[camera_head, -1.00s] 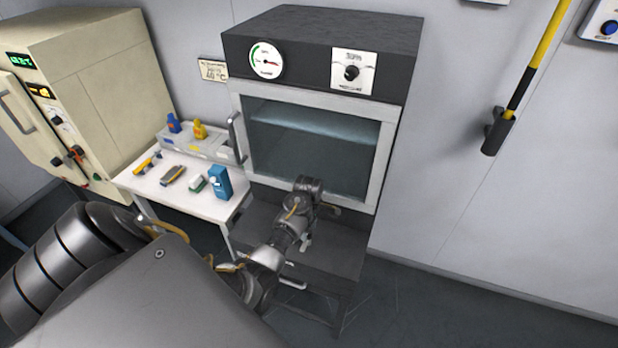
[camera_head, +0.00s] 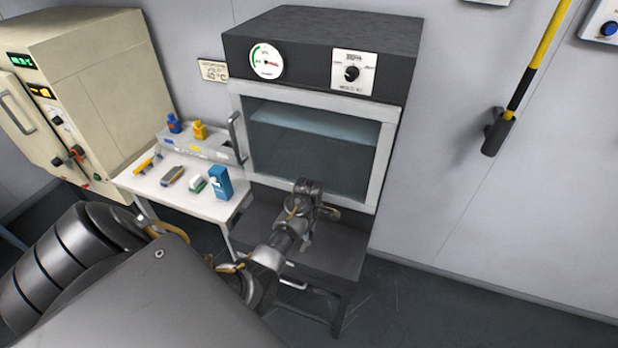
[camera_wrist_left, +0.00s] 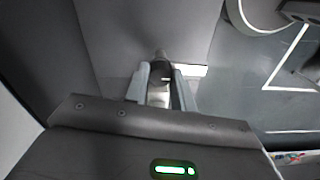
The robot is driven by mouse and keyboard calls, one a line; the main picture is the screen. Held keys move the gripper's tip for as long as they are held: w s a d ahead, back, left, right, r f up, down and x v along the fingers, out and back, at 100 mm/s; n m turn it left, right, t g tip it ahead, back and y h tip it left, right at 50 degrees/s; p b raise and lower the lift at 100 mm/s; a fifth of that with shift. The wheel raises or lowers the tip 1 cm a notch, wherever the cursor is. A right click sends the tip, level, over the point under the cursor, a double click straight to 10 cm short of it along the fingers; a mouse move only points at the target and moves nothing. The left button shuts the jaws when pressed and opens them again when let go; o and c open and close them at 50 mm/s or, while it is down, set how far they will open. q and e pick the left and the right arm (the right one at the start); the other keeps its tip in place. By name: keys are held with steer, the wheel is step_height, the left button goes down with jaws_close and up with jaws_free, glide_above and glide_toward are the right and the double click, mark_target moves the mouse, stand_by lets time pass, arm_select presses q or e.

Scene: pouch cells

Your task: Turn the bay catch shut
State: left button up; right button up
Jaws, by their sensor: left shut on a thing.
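The dark vacuum oven (camera_head: 320,40) has a pale-framed glass door (camera_head: 382,150) that sits flush with its front. My left gripper (camera_head: 328,213) is low in front of the oven, just below the door; its fingertips are hard to make out there. In the left wrist view, the gripper (camera_wrist_left: 162,82) is shut on a small dark, rounded piece that looks like the bay catch (camera_wrist_left: 160,66). A pale metal part shows between the fingers. The angle of the catch is hard to tell. My right gripper is not in view.
A white side table (camera_head: 190,200) with bottles, a grey bin and small tools stands left of the oven. A beige cabinet (camera_head: 90,80) is further left. A yellow-and-black pole (camera_head: 530,75) hangs on the right wall. The floor at right is clear.

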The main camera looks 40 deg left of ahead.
arm_select(q)
steer(key=m, duration=0.8)
steer(key=shift+m, duration=0.3)
steer(key=m, duration=0.4)
steer(key=shift+m, duration=0.3)
steer(key=shift+w+r+m, duration=0.1)
steer(key=shift+m, duration=2.1)
steer(key=o, duration=1)
